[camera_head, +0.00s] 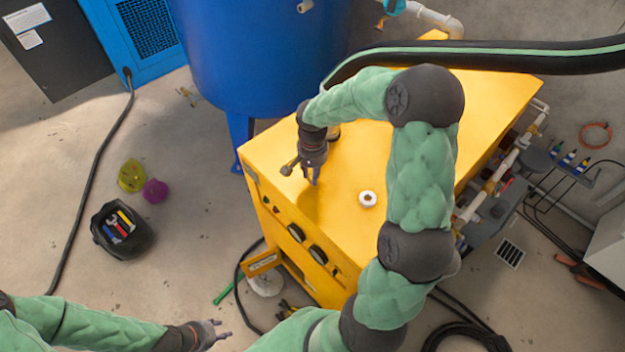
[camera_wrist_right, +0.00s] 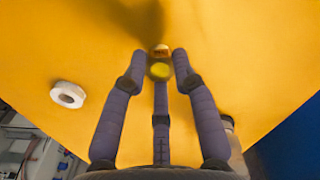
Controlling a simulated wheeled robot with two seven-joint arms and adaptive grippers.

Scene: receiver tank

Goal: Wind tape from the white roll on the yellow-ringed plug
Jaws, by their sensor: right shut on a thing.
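The white tape roll (camera_head: 372,204) lies flat on the yellow cabinet top (camera_head: 410,110). It also shows at the left of the right wrist view (camera_wrist_right: 68,105), apart from my fingers. My right gripper (camera_head: 313,181) points down over the left part of the top, left of the roll. In the right wrist view its fingertips (camera_wrist_right: 159,62) are closed around a small plug with a yellow face (camera_wrist_right: 160,70). The head view hides the plug behind the fingers. My left gripper (camera_head: 222,329) is low at the bottom left, away from the cabinet, with its fingers apart and empty.
A blue tank (camera_head: 260,55) stands behind the cabinet. A thick black hose (camera_head: 500,58) crosses above its back right. A black tool bin (camera_head: 122,230), a yellow-green object (camera_head: 131,176) and a purple object (camera_head: 155,191) are on the floor at left. The cabinet top around the roll is clear.

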